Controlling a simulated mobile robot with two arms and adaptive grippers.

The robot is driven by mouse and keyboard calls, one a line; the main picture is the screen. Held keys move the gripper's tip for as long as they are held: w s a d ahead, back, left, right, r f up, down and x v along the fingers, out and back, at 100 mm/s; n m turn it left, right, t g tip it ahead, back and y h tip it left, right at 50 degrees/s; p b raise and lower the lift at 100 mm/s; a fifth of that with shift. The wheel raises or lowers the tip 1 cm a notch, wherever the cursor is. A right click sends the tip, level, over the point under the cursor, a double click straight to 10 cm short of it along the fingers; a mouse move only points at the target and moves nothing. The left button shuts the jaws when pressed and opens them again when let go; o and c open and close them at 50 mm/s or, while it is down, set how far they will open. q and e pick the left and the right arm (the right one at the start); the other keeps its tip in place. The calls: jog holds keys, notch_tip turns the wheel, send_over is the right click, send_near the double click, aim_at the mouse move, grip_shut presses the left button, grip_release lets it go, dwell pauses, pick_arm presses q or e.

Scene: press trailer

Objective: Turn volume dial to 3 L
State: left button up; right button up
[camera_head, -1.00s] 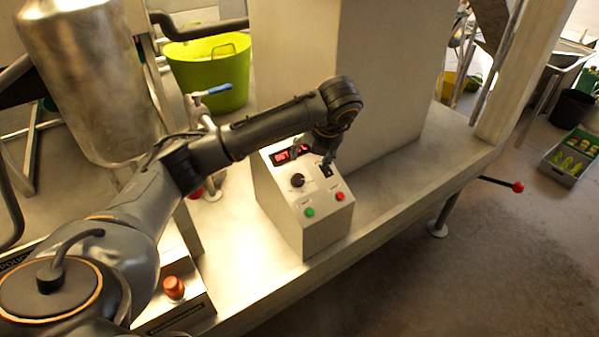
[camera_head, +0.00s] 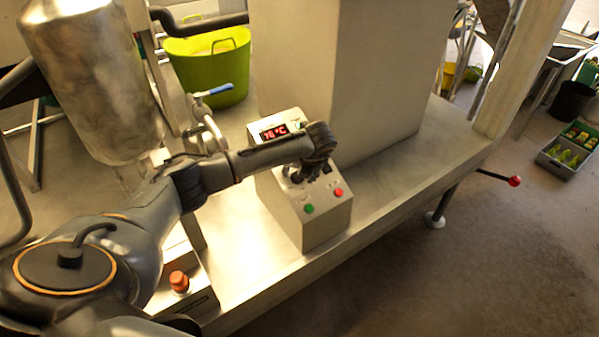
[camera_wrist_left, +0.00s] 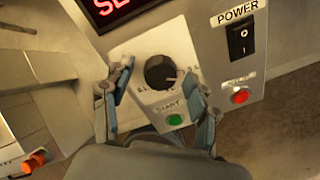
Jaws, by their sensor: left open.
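The black volume dial (camera_wrist_left: 160,72) is on the sloped face of a metal control box (camera_head: 323,231). In the left wrist view its white mark points to the right. My left gripper (camera_wrist_left: 158,96) is open, with one finger on each side of the dial and a gap to both. In the head view my left gripper (camera_head: 305,174) is over the box face and mostly hides the dial. A red-lit display (camera_head: 274,132) sits above the dial. My right gripper is not in view.
The green start button (camera_wrist_left: 175,119) is close below the dial, between the fingers. The red stop button (camera_wrist_left: 240,96) and black power switch (camera_wrist_left: 240,37) are to the right. A tall metal housing (camera_head: 380,80) stands behind the box.

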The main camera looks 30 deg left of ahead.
pick_arm(q)
jog(key=c, duration=1.2)
